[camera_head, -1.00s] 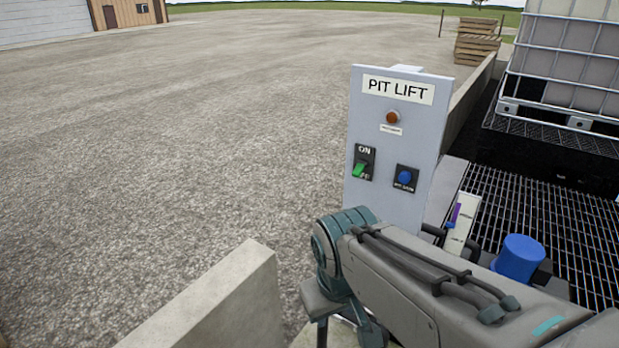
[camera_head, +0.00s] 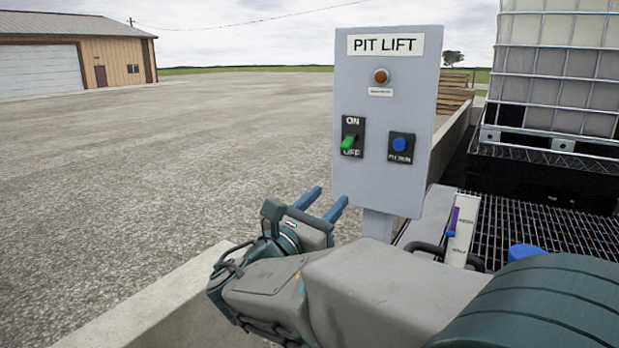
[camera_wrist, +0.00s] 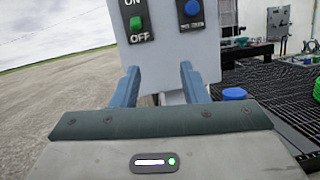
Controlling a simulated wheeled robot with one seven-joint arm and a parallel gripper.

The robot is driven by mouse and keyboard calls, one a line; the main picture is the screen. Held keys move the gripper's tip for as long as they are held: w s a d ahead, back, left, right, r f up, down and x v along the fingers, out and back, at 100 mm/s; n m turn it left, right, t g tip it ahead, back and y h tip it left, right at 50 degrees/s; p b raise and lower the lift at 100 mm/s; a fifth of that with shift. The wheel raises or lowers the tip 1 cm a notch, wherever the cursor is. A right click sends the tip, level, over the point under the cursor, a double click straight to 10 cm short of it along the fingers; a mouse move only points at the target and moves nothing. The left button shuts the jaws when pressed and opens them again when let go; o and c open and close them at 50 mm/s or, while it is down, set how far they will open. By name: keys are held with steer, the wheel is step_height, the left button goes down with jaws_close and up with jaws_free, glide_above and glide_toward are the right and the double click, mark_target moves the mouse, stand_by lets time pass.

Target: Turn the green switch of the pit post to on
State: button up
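The grey pit post panel (camera_head: 385,185) reads PIT LIFT and stands upright ahead of me. Its green switch (camera_head: 348,142) sits on a black plate marked ON above and OFF below, with the lever tilted down toward OFF. The green switch also shows at the top of the wrist view (camera_wrist: 136,23). My gripper (camera_head: 326,202) is open and empty, with its two blue fingers apart, below and left of the switch in the head view. In the wrist view my gripper (camera_wrist: 160,82) points at the panel's lower part, below the switch.
A blue button (camera_head: 400,144) sits right of the switch, and an orange lamp (camera_head: 381,76) is above. A low concrete wall (camera_head: 150,310) runs at the lower left. A metal grating (camera_head: 530,230) and a caged tank (camera_head: 560,75) are at right. Gravel lies open at left.

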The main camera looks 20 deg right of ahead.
mark_target(344, 148)
steer(key=w+d+r, duration=0.2)
steer(key=w, duration=0.1)
steer(key=w+d+r+n+t, duration=0.1)
steer(key=w+d+r, duration=0.1)
steer(key=w+d, duration=0.1)
steer(key=w+d+r+n+t, duration=0.1)
steer(key=w+d+r, duration=0.1)
steer(key=w, duration=0.1)
steer(key=shift+w+d, duration=0.1)
steer(key=shift+d, duration=0.2)
jaws_close()
